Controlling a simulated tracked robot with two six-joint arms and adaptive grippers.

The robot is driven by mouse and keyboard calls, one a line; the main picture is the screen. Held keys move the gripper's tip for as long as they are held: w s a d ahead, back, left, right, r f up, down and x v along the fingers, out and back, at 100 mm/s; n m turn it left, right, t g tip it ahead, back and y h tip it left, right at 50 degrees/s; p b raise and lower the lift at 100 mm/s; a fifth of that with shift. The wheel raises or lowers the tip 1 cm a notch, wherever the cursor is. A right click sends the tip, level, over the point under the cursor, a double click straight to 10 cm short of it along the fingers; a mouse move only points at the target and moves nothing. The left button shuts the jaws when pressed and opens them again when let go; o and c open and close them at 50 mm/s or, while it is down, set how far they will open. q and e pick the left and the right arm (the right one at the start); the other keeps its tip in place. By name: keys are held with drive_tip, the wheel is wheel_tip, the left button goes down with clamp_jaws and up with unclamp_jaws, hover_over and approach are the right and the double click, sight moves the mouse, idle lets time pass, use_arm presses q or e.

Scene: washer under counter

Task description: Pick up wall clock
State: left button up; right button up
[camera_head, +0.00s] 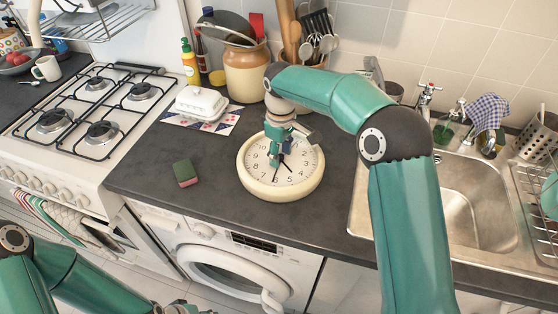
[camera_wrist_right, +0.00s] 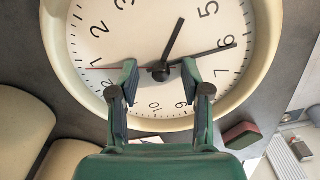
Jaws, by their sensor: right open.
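The round wall clock (camera_head: 255,187) with a cream rim and white face lies face up on the dark counter, near its front edge. My right gripper (camera_head: 279,158) is over the clock face, pointing down. In the right wrist view my right gripper (camera_wrist_right: 160,78) is open, its two fingers apart on either side of the clock's centre. The clock (camera_wrist_right: 262,60) fills much of that view, with black hands and a red hand. I cannot tell whether the fingertips touch the face. My left arm is at the lower left, with only a small part of its gripper (camera_head: 178,308) at the bottom edge.
The sink (camera_head: 470,205) is right, the gas hob (camera_head: 95,110) left, the washer (camera_head: 225,265) below.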

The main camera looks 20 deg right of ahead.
clamp_jaws()
drive_tip(key=shift+r, duration=0.2)
idle(0.3)
